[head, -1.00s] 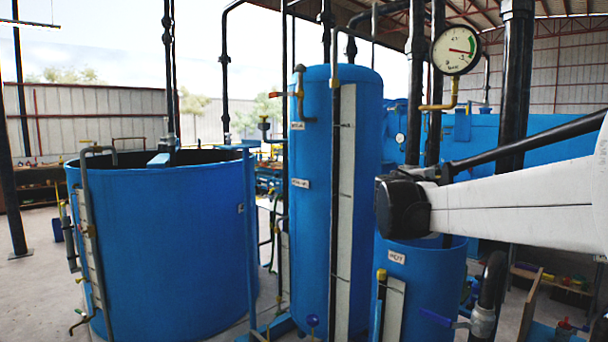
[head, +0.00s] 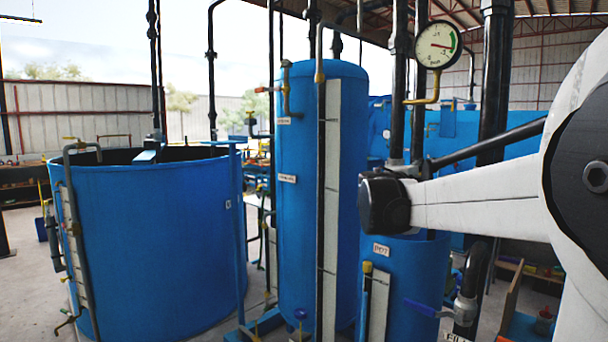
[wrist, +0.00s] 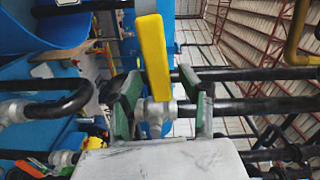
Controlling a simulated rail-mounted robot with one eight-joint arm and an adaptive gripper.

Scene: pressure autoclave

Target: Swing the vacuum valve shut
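A valve with a yellow lever handle (wrist: 153,55) fills the upper middle of the wrist view. I take it for the vacuum valve, but no label shows there. Its grey metal body (wrist: 157,112) sits on a dark pipe (wrist: 240,106). My gripper (wrist: 162,95) has its two green-padded fingers apart, one on each side of the valve. The handle stands up between and beyond them; I cannot tell whether either finger touches it. In the head view my gripper does not show.
Dark pipes (wrist: 245,73) run close by in the wrist view. In the head view stand a wide blue tank (head: 155,245), a tall blue tank (head: 300,230) and a small one marked HOT (head: 405,275). A pressure gauge (head: 438,45) sits above. Floor shows at left.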

